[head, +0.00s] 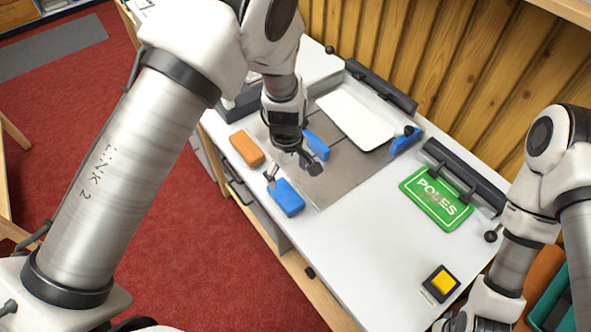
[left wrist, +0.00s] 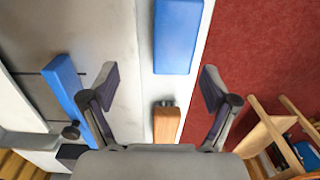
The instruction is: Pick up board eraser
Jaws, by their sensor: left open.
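A blue block (head: 287,198) lies near the front edge of the white bench top, and it also shows in the left wrist view (left wrist: 177,35). An orange, wood-toned block (head: 246,148) lies farther back along that edge and shows in the left wrist view (left wrist: 166,122) with a grey piece at one end. I cannot tell for certain which block is the board eraser. My left gripper (head: 293,172) is open and empty, pointing down above the bench between the two blocks. In its wrist view the gap between the fingertips (left wrist: 160,77) is clear.
A blue bar (head: 316,145) lies on the grey mat (head: 345,180) beside my left gripper. Behind it are a white tray (head: 355,120) and black rails. A green sign (head: 436,198) and a yellow button box (head: 441,283) are on the right. The front-middle bench top is clear.

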